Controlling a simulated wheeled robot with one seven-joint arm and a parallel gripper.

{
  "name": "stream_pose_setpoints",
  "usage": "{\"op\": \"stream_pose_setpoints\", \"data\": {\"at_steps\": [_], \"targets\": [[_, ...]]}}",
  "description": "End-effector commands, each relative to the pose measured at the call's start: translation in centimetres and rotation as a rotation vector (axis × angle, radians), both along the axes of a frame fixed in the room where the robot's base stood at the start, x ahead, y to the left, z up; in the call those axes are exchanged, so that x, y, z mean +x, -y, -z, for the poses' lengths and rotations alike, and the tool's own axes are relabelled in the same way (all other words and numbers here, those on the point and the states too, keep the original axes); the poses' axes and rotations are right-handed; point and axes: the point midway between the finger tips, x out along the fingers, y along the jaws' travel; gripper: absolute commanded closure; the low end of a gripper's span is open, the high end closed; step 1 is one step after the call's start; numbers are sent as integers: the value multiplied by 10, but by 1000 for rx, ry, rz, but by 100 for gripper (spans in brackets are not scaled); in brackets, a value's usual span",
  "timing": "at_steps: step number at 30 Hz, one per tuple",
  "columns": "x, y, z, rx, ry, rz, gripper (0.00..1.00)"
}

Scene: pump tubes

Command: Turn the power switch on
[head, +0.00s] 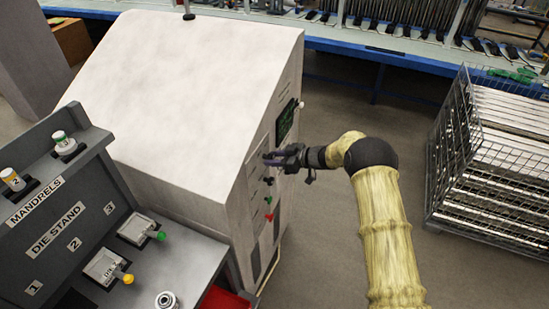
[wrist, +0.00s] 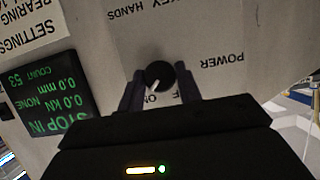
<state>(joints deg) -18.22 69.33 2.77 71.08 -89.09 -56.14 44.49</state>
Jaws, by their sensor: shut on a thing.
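The power switch is a round black knob (wrist: 160,75) with a white pointer mark, beside an upside-down POWER label in the wrist view. The mark slants to the lower left, on the side of the ON lettering. OFF is partly covered by my gripper. My gripper (wrist: 159,90) has one dark finger on each side of the knob and is shut on it. In the head view my gripper (head: 268,158) reaches the control panel on the side of the white machine (head: 200,75). The knob is hidden there.
A lit screen (wrist: 40,97) sits left of the knob in the wrist view. Green and red controls (head: 268,208) lie below my gripper. A die stand bench (head: 185,255) is at left, a wire cage (head: 490,150) at right. Floor between is clear.

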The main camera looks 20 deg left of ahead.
Motion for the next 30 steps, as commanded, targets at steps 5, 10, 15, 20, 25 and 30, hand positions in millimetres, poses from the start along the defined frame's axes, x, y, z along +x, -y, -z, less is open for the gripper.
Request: {"op": "stream_pose_setpoints", "data": {"at_steps": [5,10,15,20,25,30], "targets": [[0,1,1,-1,-2,1,88],[0,1,1,-1,-1,1,46],[0,0,0,0,0,1,45],[0,1,0,0,0,1,45],[0,15,-4,-1,1,3,45],[-2,42,-15,-1,1,4,45]]}}
